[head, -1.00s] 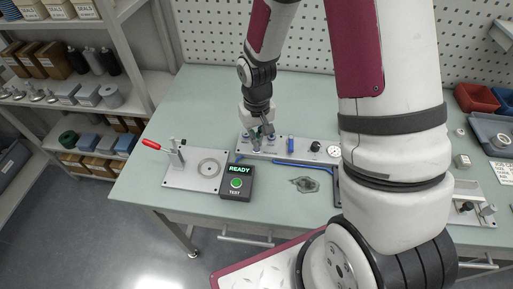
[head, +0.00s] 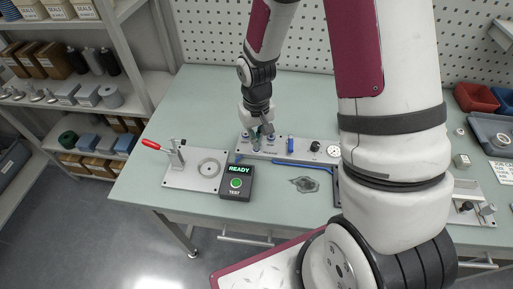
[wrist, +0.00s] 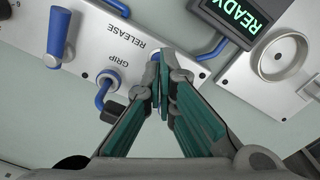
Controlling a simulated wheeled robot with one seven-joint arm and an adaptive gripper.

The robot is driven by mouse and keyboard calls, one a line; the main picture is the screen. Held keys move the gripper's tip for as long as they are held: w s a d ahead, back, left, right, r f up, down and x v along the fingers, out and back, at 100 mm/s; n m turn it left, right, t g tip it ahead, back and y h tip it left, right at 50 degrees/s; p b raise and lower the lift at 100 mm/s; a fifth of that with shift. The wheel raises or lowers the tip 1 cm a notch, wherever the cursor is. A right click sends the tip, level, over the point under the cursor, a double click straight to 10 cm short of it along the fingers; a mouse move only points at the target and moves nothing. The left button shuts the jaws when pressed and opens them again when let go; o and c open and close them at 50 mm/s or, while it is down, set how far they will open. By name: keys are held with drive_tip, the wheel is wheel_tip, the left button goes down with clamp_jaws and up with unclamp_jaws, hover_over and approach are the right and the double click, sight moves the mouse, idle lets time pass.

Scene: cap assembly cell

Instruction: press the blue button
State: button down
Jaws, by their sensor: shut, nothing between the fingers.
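My gripper (head: 262,138) is shut and empty, pointing down over the left part of a grey panel (head: 316,152). In the wrist view, the closed fingertips (wrist: 160,78) are beside the word RELEASE. A bit of blue (wrist: 155,56) shows right at the tips; most of it is hidden by the fingers, so I cannot tell whether they touch it. Which of these is the blue button is not clear.
A blue upright handle (head: 291,145) stands on the panel to the right of my gripper. A black READY box (head: 237,183) with a green button and a plate with a red-handled clamp (head: 155,146) lie to the left. Front table surface is mostly clear.

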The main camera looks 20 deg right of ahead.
drive_tip(key=shift+f, duration=0.15)
drive_tip(key=shift+f+b, duration=0.5)
drive_tip(key=shift+f, duration=0.45)
drive_tip(key=shift+r+p, duration=1.8)
drive_tip(key=shift+r, duration=1.75)
drive_tip(key=s+r+t, duration=0.1)
drive_tip(key=s+r, duration=0.2)
drive_tip(key=r, duration=0.7)
drive_tip(key=s+r+t, duration=0.2)
drive_tip(key=s+r, duration=0.1)
drive_tip(key=r, duration=0.7)
drive_tip(key=s+r+t, duration=0.2)
drive_tip(key=s+r, duration=0.7)
drive_tip(key=s, duration=0.5)
drive_tip(key=shift+r+t, duration=0.3)
drive_tip(key=shift+r, duration=0.1)
